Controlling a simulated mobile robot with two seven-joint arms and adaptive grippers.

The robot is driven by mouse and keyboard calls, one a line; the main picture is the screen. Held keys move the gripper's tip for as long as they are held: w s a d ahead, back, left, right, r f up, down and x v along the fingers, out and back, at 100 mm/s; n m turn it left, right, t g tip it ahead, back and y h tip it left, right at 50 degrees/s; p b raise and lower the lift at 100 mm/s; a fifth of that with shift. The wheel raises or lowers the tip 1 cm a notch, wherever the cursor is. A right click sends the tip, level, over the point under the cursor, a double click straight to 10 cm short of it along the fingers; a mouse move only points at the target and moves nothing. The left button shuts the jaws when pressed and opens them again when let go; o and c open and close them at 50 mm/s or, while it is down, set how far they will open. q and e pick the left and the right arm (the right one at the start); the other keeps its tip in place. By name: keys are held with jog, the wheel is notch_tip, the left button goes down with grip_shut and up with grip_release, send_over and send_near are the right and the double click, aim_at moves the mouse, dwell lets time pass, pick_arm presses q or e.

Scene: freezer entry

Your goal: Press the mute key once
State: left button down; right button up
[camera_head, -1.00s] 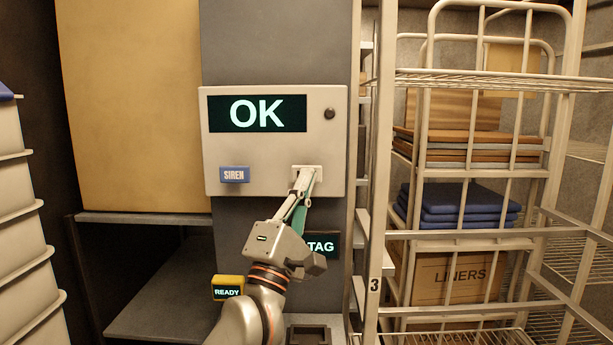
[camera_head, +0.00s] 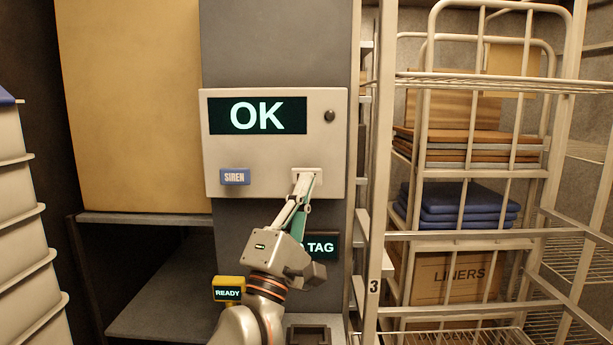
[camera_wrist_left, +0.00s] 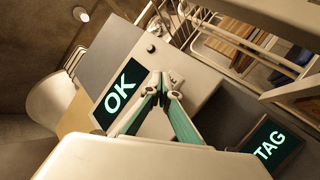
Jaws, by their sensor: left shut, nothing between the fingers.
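A pale wall panel (camera_head: 268,160) carries a dark display (camera_head: 258,116) reading "OK". A blue key (camera_head: 235,177) marked "SIREN" is at its lower left. A white key or plate (camera_head: 315,175) is at its lower right; its label is hidden or unreadable, so I cannot tell whether it is the mute key. My left gripper (camera_head: 305,180) is shut and empty, with its tips in front of this white plate, covering part of it. I cannot tell whether they touch. In the left wrist view the gripper tips (camera_wrist_left: 164,86) show beside the "OK" display (camera_wrist_left: 120,93).
A dark sign (camera_head: 322,246) ending in "TAG" is partly behind my left arm. A yellow unit (camera_head: 228,289) reads "READY". A white wire rack (camera_head: 470,236) with boards, blue folded items and a "LINERS" box stands right. Stacked bins (camera_head: 30,230) stand left.

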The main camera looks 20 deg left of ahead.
pick_arm(q)
jog(key=s+p, duration=0.1)
jog(key=s, duration=0.1)
jog(key=s+d+p, duration=0.1)
jog(key=s, duration=0.1)
jog(key=shift+s+d, duration=0.2)
jog(key=shift+s, duration=0.2)
dwell(0.7)
